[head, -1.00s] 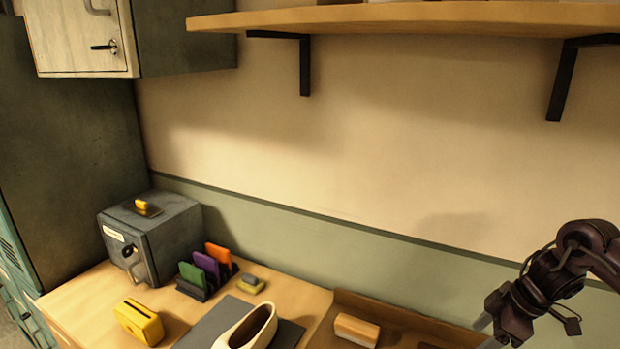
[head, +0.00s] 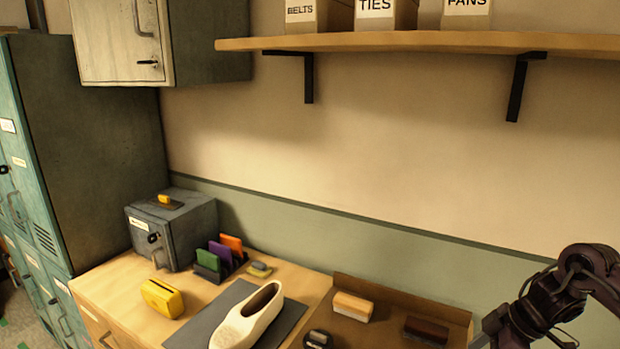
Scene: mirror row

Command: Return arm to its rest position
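My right arm comes in at the lower right of the head view, dark and bent at a joint. Its gripper (head: 492,340) is at the bottom edge, over the right end of the tray, and mostly cut off, so I cannot see whether its fingers are apart. No held object shows there. My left arm and gripper are not in the view.
A cream shoe (head: 247,318) lies on a grey mat (head: 205,328). A brown tray (head: 392,291) holds brushes (head: 352,306). A yellow block (head: 162,298), colored cards (head: 222,255) and a grey box (head: 180,232) stand left. A shelf (head: 420,43) with labelled boxes hangs above.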

